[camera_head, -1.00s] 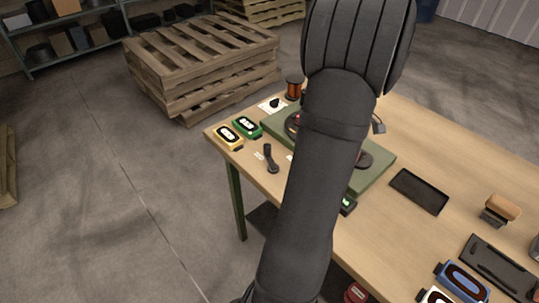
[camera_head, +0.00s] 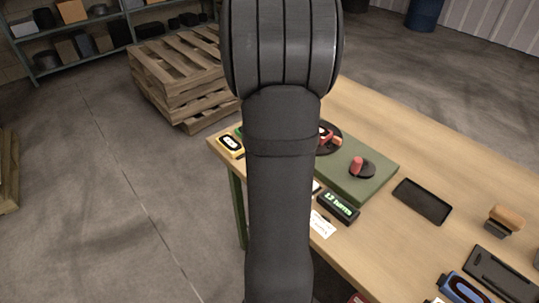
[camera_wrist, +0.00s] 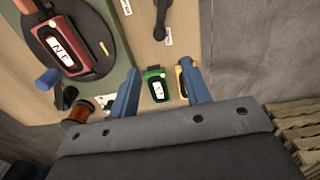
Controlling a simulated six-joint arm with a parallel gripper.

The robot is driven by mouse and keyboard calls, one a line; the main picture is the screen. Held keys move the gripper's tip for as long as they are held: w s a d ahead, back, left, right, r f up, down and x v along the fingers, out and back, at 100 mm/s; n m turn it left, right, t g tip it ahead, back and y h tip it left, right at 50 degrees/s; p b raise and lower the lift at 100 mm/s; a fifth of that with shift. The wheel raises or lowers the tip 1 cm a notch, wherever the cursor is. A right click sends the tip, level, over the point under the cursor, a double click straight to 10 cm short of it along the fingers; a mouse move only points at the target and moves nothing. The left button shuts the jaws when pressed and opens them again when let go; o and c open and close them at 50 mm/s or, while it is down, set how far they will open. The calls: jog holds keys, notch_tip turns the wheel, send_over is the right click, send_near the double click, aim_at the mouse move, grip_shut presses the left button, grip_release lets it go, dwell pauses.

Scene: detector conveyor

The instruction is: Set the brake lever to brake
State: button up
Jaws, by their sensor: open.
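A black lever (camera_wrist: 160,18), which looks like the brake lever, shows at the top of the wrist view, with small white labels (camera_wrist: 168,36) beside it. Its upper end is cut off by the frame edge, and I cannot read which way it is set. My gripper (camera_wrist: 160,68) is open and empty, with its two blue fingers apart. The lever lies beyond the fingertips in the picture, apart from them. In the head view my arm hides both the lever and my gripper.
Green (camera_wrist: 156,85) and yellow (camera_wrist: 185,80) cases lie near the fingers. A red case (camera_wrist: 72,48) sits on a dark disc on the green base (camera_head: 350,187). A copper spool (camera_wrist: 78,127) stands left. A display box (camera_head: 338,206) and black tray (camera_head: 422,201) are on the table.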

notch_tip(320, 180, down, 15)
jog(key=shift+r, duration=0.1)
dwell(0.3)
grip_shut()
